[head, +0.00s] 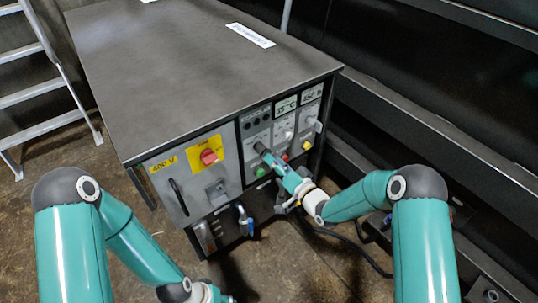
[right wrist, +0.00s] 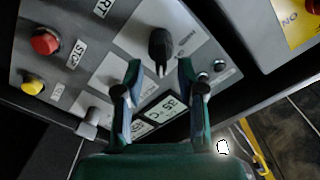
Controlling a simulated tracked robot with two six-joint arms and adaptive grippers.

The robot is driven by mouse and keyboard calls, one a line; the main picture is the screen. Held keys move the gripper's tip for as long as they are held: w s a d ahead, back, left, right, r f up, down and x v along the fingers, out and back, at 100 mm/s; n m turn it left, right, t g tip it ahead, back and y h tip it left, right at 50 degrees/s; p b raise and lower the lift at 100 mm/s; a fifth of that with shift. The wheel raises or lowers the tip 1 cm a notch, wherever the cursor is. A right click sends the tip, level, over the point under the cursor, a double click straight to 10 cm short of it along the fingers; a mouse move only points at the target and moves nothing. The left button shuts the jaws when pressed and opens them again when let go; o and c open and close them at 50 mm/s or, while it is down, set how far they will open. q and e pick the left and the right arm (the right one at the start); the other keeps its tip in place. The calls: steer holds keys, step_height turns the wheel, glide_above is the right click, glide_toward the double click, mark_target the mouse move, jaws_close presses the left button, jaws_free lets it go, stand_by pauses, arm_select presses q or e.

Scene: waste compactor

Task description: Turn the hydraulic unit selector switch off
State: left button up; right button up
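The selector switch is a black knob (right wrist: 160,47) on the grey control panel in the right wrist view. Its handle points roughly along the direction of my fingers in that picture. My right gripper (right wrist: 160,66) is open, with one finger on each side of the knob's near end and gaps visible on both sides. Whether the fingertips reach around it in depth is hard to tell. My left gripper's fingers are out of view below.
A red stop button (right wrist: 45,41) and a yellow button (right wrist: 33,84) sit on the panel. A temperature display (right wrist: 162,111) lies beneath my fingers. A red rotary switch (head: 209,157) on a yellow plate is to the left. A ladder (head: 45,80) stands far left.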

mark_target(263, 151)
steer(key=shift+x, duration=1.8)
jaws_close()
